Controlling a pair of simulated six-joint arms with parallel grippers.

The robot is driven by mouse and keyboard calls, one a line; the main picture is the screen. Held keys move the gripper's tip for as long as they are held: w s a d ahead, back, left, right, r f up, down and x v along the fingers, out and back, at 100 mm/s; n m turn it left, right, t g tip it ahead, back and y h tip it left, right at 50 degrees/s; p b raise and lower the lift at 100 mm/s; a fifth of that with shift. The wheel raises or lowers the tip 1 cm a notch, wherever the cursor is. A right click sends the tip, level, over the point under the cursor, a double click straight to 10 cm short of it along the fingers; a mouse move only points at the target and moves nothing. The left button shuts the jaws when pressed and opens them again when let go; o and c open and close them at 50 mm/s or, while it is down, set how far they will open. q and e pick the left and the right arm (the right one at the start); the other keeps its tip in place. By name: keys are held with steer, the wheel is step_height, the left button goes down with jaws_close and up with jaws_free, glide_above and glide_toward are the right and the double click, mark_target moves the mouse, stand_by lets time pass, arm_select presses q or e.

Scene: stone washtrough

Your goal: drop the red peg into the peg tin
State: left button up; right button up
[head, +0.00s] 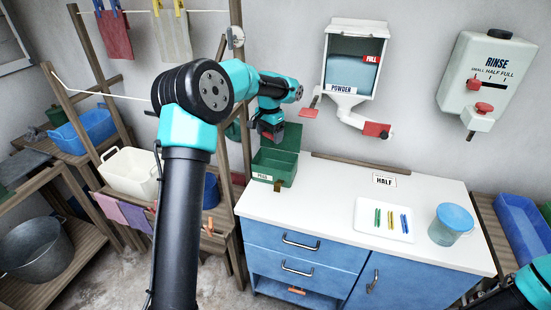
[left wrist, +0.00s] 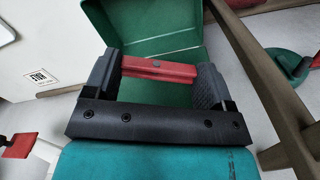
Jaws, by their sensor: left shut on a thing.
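The peg tin (head: 262,176) is a green box with a "PEGS" label, standing on the back left of the white counter with its lid raised. My left gripper (head: 269,133) is above the tin, near the raised lid. In the left wrist view, the red peg (left wrist: 160,70) lies crosswise between the two dark finger pads of the left gripper (left wrist: 158,72), which is shut on it. The green tin and its lid (left wrist: 155,28) show behind the peg there. The tin's inside is mostly hidden. My right gripper is out of view; only part of my right arm shows at bottom right.
A white tray (head: 364,229) with green, yellow and blue pegs lies on the counter (head: 310,215), beside a blue-lidded mug (head: 451,224). The powder dispenser (head: 352,75) and rinse dispenser (head: 486,80) hang on the wall. A wooden rack stands left of the counter.

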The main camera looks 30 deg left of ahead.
arm_select(q)
steer(key=shift+f, duration=1.85)
steer(key=o, duration=0.8)
steer(key=shift+o, duration=0.2)
steer(key=shift+r, duration=0.15)
step_height(320, 180, up, 17)
